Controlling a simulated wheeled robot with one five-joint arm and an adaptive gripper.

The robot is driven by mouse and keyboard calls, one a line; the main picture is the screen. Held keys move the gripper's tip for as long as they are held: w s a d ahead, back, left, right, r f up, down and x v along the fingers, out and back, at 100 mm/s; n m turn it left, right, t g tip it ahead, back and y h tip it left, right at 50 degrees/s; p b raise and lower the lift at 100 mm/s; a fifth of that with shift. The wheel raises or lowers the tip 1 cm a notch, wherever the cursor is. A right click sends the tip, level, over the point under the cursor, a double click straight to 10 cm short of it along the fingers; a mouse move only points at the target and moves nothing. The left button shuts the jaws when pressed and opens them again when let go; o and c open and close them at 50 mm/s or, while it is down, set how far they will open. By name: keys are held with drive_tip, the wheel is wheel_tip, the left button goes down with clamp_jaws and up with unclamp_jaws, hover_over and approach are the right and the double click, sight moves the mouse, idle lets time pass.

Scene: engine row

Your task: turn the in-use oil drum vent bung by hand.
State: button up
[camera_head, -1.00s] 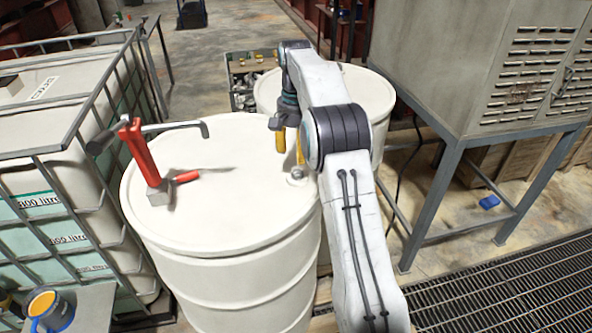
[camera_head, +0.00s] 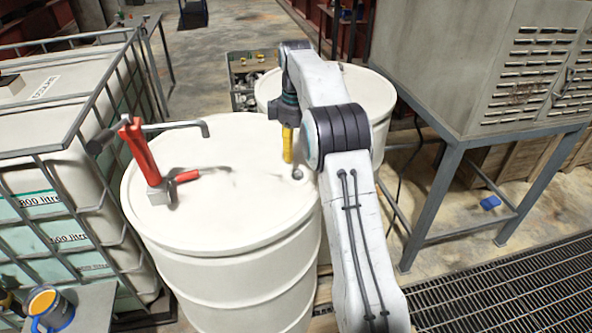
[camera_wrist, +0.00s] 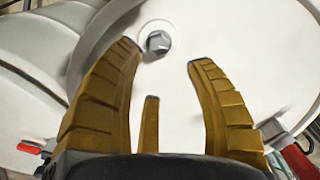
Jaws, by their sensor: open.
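The in-use oil drum (camera_head: 215,225) is white, with a red hand pump (camera_head: 140,155) standing on the left of its lid. The vent bung (camera_head: 297,173) is a small grey plug near the lid's right edge. In the wrist view the bung (camera_wrist: 158,42) shows a faceted grey head on the white lid. My gripper (camera_head: 288,160) hangs beside the bung, its yellow fingers pointing down. In the wrist view my gripper (camera_wrist: 167,55) is open and empty, and the bung lies just past the left fingertip, toward the gap. I cannot tell the height between fingertips and bung.
A second white drum (camera_head: 370,95) stands close behind. A caged white liquid tank (camera_head: 60,130) is at the left. A grey cabinet on a steel frame (camera_head: 460,150) stands at the right. The pump's red handle (camera_head: 187,175) and spout reach over the lid.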

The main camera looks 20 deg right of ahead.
sight(296, 171)
drive_tip(key=shift+f, duration=3.65)
drive_tip(key=shift+o, duration=0.2)
clamp_jaws()
